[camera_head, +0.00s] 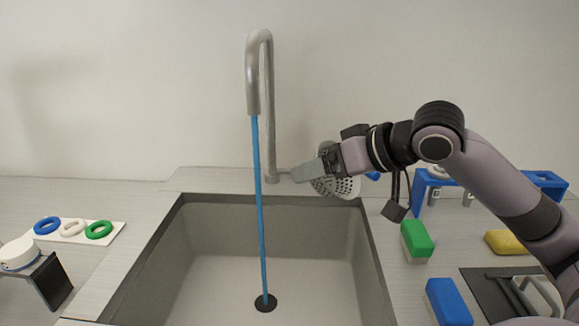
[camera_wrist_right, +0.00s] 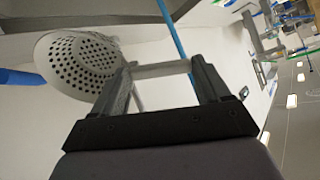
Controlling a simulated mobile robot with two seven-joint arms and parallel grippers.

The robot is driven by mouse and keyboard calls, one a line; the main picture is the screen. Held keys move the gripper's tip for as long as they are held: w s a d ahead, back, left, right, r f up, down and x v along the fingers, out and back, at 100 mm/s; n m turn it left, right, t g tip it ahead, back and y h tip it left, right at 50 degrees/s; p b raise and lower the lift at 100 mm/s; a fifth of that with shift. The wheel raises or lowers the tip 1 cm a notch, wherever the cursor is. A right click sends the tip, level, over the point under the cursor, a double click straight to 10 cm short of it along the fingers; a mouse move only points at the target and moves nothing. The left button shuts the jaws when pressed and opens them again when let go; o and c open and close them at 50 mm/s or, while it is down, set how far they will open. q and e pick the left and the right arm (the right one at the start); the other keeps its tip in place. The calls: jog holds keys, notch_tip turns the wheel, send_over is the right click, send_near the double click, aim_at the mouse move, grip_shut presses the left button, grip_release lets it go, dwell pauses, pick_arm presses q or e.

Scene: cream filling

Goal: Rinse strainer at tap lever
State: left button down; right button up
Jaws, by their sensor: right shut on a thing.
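A tall grey tap (camera_head: 270,110) stands behind the sink, and a straight blue water stream (camera_head: 259,200) falls from its spout to the drain. My right gripper (camera_head: 303,172) is beside the tap's base, shut on the tap lever (camera_head: 284,173). The lever shows as a light bar between the fingers (camera_wrist_right: 165,68) in the right wrist view (camera_wrist_right: 160,70). The perforated strainer (camera_head: 336,187) is just behind the gripper at the sink's back right corner, away from the stream. Its blue handle (camera_wrist_right: 20,77) extends off to one side; its support is hidden. My left gripper is out of view.
The sink (camera_head: 200,225) is empty apart from the stream and drain. Right of it are a green block (camera_head: 416,238), a blue block (camera_head: 448,302), a yellow sponge (camera_head: 505,242) and a blue rack (camera_head: 543,180). Left are coloured rings on a white board (camera_head: 68,238).

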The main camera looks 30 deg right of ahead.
dwell(0.4)
jog(key=v, duration=0.6)
jog(key=shift+d+r+b, duration=0.15)
jog(key=shift+r+b, duration=0.25)
jog(key=shift+b, duration=0.05)
dwell(0.4)
